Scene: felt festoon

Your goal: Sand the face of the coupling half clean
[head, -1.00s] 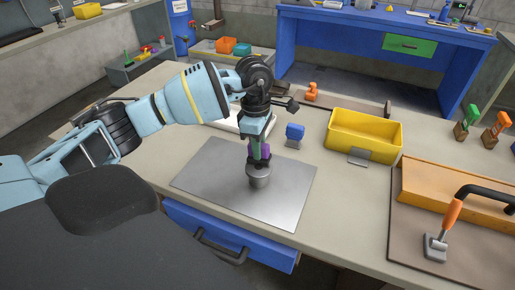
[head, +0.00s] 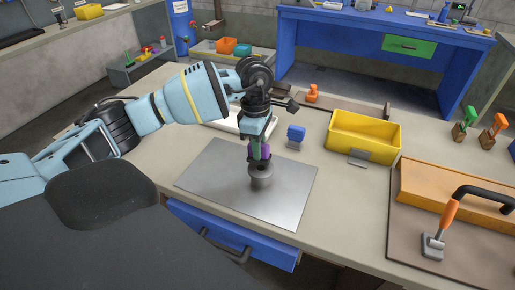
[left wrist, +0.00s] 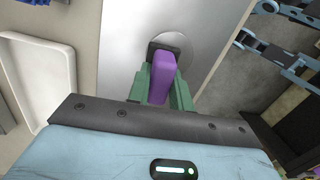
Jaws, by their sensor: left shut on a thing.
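The coupling half (head: 261,181) is a short grey metal cylinder standing upright on a metal plate (head: 215,185) on the bench. My left gripper (head: 259,152) points down over it, shut on a purple sanding block (head: 266,157). In the left wrist view the purple block (left wrist: 162,75) sits between the green fingers, with a dark pad at its far end, over the coupling's round grey face (left wrist: 190,48). The block covers part of that face. I cannot tell whether pad and face touch. My right gripper is not seen in the head view.
A yellow bin (head: 364,135) and a small blue block on a stand (head: 296,134) are behind right. A brown board (head: 405,230) with an orange-handled tool (head: 443,228) lies at right. A white tray (head: 232,122) is behind the arm. The plate around the coupling is clear.

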